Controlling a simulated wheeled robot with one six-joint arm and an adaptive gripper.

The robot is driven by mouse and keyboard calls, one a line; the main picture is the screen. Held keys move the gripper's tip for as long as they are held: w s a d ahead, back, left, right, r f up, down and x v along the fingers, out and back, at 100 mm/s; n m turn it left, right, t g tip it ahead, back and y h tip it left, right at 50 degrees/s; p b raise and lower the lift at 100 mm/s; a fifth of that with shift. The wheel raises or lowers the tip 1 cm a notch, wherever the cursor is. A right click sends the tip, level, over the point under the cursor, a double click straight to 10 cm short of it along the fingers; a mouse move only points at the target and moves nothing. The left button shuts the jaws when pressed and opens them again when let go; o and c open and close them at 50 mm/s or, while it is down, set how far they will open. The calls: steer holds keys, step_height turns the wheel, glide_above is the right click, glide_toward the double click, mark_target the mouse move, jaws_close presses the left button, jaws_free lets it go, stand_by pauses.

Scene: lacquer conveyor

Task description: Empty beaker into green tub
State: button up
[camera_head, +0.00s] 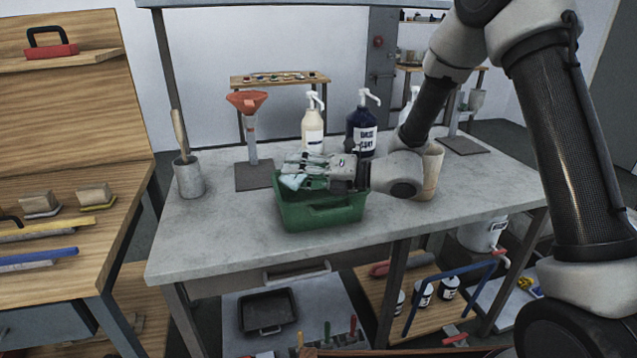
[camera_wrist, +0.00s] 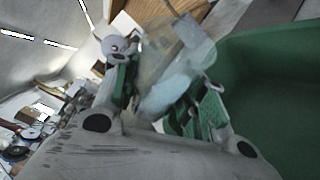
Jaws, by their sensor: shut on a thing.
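The green tub (camera_head: 322,217) stands on the grey table, left of its middle. My gripper (camera_head: 296,176) is over the left part of the tub's opening, reaching in from the right. It is shut on a clear beaker (camera_head: 292,182), which is tilted at the tub's upper left. In the wrist view the see-through beaker (camera_wrist: 172,75) lies between the green-padded fingers (camera_wrist: 160,100), and the tub's green wall (camera_wrist: 275,60) fills the right side. Whether the beaker holds anything cannot be told. The tub's inside is mostly hidden by my gripper.
A red funnel on a stand (camera_head: 247,103), a grey pot with a handle (camera_head: 188,177), a cream pump bottle (camera_head: 312,125) and a dark pump bottle (camera_head: 362,128) stand around the tub. A tan cylinder (camera_head: 432,170) is behind my wrist. The table's front left (camera_head: 220,240) is clear.

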steer(key=shift+f+m+y, duration=0.25)
steer(key=shift+m+y, duration=0.15)
steer(key=shift+m, duration=0.5)
stand_by(0.3)
steer(key=shift+w+d+r+m+y, duration=0.3)
steer(key=shift+w+d+r+m, duration=0.25)
steer(key=shift+m, duration=0.25)
stand_by(0.4)
steer(key=shift+w+r+m+t+y, duration=0.1)
steer(key=shift+r+m+t+y, duration=0.15)
steer(key=shift+m, duration=0.35)
steer(key=shift+w+r+m+t+y, duration=0.15)
steer(key=shift+r+m+t, duration=0.1)
steer(key=shift+m, duration=0.35)
stand_by(0.7)
